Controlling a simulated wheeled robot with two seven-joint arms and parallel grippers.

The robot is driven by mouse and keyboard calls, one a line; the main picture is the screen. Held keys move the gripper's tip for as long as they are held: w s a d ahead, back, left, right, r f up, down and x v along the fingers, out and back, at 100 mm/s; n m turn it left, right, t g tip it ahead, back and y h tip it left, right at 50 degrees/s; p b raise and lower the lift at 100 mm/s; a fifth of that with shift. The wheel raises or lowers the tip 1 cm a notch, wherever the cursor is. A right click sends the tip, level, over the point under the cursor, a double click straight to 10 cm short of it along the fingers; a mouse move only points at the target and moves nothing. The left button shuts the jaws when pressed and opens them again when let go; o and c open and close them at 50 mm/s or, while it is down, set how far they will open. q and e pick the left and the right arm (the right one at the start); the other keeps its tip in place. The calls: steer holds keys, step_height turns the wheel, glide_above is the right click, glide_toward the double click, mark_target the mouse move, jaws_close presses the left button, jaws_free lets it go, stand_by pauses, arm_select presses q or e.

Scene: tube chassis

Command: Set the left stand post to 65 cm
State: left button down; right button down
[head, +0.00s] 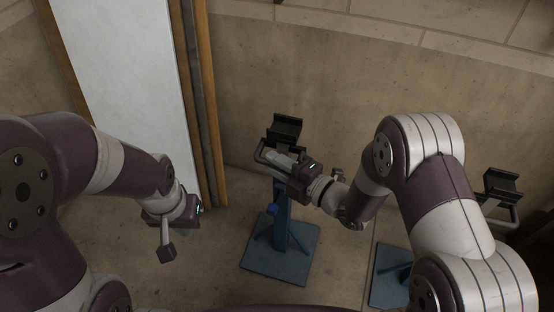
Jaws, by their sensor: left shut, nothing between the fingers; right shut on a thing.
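The left stand has a blue post (281,222), a flat blue base plate (262,268) on the floor and a black cradle (286,126) on top. A pale loop handle (260,147) sits just below the cradle, and a blue knob (271,209) sticks out lower on the post. My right gripper (277,162) reaches in from the right and is shut on the handle, hiding part of it and the upper post. My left gripper (167,250) is shut and empty, pointing down, left of the stand and apart from it. No height marks are readable.
A second stand's black cradle (502,186) and blue base plate (386,285) show at right, partly hidden by my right arm. A white panel (128,75) with wooden edging stands behind my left arm. A low curved beige wall (350,80) runs behind the stands.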

arm_select(q)
steer(key=shift+s+f+b, duration=0.1)
steer(key=shift+f+b, duration=0.2)
steer(key=shift+f, duration=0.35)
arm_select(e)
step_height(320, 180, down, 2)
steer(key=shift+s, duration=0.15)
steer(key=c, duration=1.1)
jaws_free()
steer(key=shift+f, duration=0.1)
arm_select(q)
step_height(320, 180, up, 3)
steer(key=p, duration=0.3)
steer(key=shift+r+p, duration=0.2)
steer(key=shift+p, duration=0.1)
arm_select(e)
steer(key=v, duration=1.2)
steer(key=shift+d, duration=0.3)
